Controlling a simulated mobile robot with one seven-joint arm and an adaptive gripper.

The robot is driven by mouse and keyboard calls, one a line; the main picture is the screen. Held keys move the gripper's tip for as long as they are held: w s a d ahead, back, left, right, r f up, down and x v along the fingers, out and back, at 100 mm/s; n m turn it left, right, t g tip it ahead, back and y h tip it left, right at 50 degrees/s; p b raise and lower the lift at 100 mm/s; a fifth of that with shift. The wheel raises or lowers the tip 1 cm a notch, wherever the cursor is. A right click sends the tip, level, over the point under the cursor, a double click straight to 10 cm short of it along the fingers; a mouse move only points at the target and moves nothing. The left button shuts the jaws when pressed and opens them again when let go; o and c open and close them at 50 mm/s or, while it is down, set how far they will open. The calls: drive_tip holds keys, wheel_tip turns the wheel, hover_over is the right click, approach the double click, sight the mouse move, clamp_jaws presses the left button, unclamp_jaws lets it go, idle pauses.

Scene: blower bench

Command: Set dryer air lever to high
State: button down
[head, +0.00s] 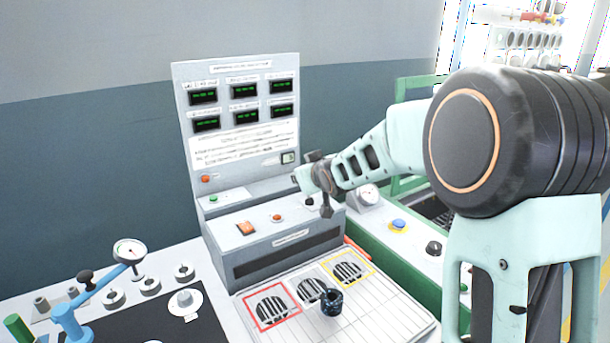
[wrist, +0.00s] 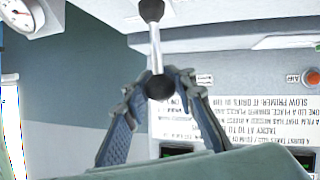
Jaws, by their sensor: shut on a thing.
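The dryer air lever (wrist: 154,45) is a thin metal rod with a black ball knob (wrist: 158,87) at its near end and a dark round part at its far end, in the wrist view. My gripper (wrist: 155,84) is shut on the knob, one finger on each side. In the head view my gripper (head: 318,180) is over the right end of the grey dryer console (head: 282,221). The arm covers most of the lever there. Any position marks for the lever are hidden or too small to read.
The dryer's display panel (head: 241,101) stands upright behind the console. A slotted tray (head: 385,310) with a small dark cup (head: 331,302) lies in front. A green bench with a gauge (head: 369,194) and blue button (head: 398,224) is right. A blue stand (head: 70,322) is left.

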drive_tip(key=shift+a+r, duration=0.15)
drive_tip(key=shift+a, duration=0.05)
drive_tip(key=c, duration=1.7)
unclamp_jaws()
drive_tip(key=shift+o, duration=0.2)
drive_tip(key=shift+s+d, duration=0.1)
drive_tip(key=v, duration=1.1)
drive_tip(key=shift+s+r, duration=0.2)
drive_tip(key=shift+s, duration=0.1)
